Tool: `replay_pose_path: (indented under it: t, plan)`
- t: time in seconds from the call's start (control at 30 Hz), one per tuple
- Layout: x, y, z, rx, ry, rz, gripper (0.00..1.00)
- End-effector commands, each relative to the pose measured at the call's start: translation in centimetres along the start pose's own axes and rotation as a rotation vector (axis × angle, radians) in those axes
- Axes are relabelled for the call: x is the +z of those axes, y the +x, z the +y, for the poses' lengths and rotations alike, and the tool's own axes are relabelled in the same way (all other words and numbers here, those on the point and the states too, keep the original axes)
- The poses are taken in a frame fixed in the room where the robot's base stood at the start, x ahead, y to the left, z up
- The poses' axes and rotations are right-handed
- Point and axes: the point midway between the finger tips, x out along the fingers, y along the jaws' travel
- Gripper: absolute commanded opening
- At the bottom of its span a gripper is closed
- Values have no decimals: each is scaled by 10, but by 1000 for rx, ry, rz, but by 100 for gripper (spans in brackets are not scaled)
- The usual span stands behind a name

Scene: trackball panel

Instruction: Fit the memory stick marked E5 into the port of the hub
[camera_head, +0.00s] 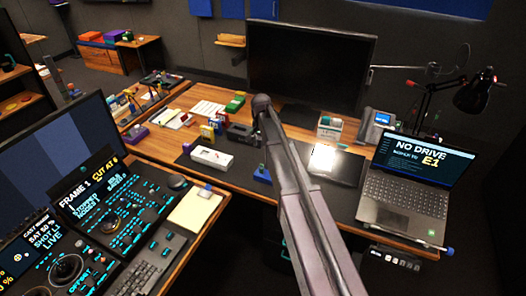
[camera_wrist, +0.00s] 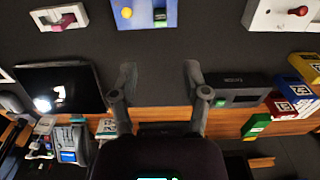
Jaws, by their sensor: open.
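My gripper (camera_wrist: 160,78) is open and empty, its two fingers apart above the dark desk mat in the wrist view. A green stick-like piece (camera_wrist: 161,17) is at a blue block (camera_wrist: 136,16), beyond the fingertips; the blue block also shows in the head view (camera_head: 262,177). A pink piece (camera_wrist: 66,21) is at a white holder at the upper left. A black box (camera_wrist: 237,84), perhaps the hub, lies right of the right finger and also shows in the head view (camera_head: 239,137). No E5 mark is readable, and I cannot make out the port.
A white box with knobs (camera_head: 211,157) lies on the mat. A tablet (camera_head: 336,164) and a laptop (camera_head: 407,187) reading "NO DRIVE" and "E1" stand to the right. Yellow, red and blue boxes (camera_head: 212,130) stand behind. My arm crosses the mat and hides part of it.

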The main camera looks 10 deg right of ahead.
Motion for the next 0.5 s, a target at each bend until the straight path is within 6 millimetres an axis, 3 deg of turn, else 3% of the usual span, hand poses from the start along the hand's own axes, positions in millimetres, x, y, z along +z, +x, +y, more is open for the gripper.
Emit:
replay_pose_path:
  t: [0.17,0.27,0.5]
  plan:
    - [18,0,13,0,-36,0,60]
    - [41,0,28,0,-86,0,60]
    - [122,0,86,0,-287,0,60]
